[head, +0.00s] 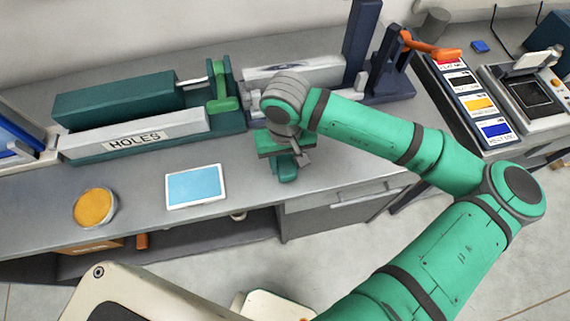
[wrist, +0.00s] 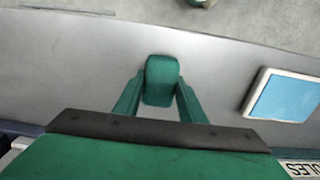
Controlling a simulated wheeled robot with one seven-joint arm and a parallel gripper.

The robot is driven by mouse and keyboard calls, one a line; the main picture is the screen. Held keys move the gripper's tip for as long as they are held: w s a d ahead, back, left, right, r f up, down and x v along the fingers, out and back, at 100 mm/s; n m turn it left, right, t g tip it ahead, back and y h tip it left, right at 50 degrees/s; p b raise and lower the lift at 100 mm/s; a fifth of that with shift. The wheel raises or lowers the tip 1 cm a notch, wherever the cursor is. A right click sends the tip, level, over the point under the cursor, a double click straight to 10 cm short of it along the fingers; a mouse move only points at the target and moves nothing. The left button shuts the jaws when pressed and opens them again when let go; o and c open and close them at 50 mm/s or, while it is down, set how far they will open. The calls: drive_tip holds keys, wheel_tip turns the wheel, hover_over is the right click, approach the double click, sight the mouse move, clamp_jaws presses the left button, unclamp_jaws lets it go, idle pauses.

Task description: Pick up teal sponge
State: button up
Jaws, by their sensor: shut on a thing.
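The teal sponge (wrist: 161,78) is a small rounded block in the middle of the wrist view. My gripper (wrist: 162,92) is shut on it, with one green finger against each side. In the head view my gripper (head: 287,160) points down near the front edge of the grey counter, and the sponge (head: 286,174) shows just under it. I cannot tell whether the sponge touches the counter.
A white-framed light-blue pad (head: 196,187) lies left of my gripper on the grey counter (head: 135,185). A round orange-topped tin (head: 94,207) stands further left. A machine marked HOLES (head: 140,137) stands behind. The counter's front edge is close.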

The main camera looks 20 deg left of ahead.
sight(286, 162)
drive_tip(key=shift+w+r, duration=0.1)
drive_tip(key=shift+r, duration=0.3)
wheel_tip(286, 162, up, 2)
drive_tip(key=shift+r, duration=0.1)
drive_tip(key=s+a+r, duration=1)
